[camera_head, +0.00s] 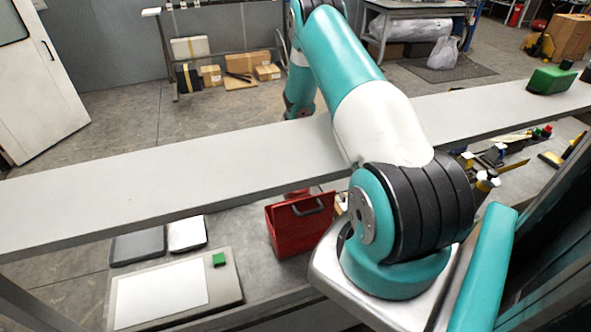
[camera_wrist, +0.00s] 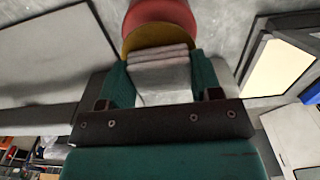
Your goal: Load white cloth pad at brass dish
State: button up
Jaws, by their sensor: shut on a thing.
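In the wrist view my gripper (camera_wrist: 161,80) has its two teal fingers on either side of the white cloth pad (camera_wrist: 162,78). The pad looks pale grey-white, with folded ridges along its far edge, and it is held between the fingers. Just beyond the pad is a round, yellowish-brass curved surface (camera_wrist: 160,36), likely the brass dish, with a red rounded part above it. Whether the pad touches it, I cannot tell. In the head view my arm and the long grey beam hide the gripper, and I cannot make out pad or dish there.
The long grey beam (camera_head: 200,178) crosses the head view. A red open toolbox (camera_head: 290,232) stands below it, with a white panel (camera_head: 162,293) and green block (camera_head: 219,260) at left. A green case (camera_head: 551,79) sits on the beam's right end.

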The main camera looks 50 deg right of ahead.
jog(key=shift+f+b, duration=0.4)
jog(key=shift+b, duration=0.1)
dwell(1.5)
jog(key=shift+r+p, duration=2)
jog(key=shift+r, duration=1.55)
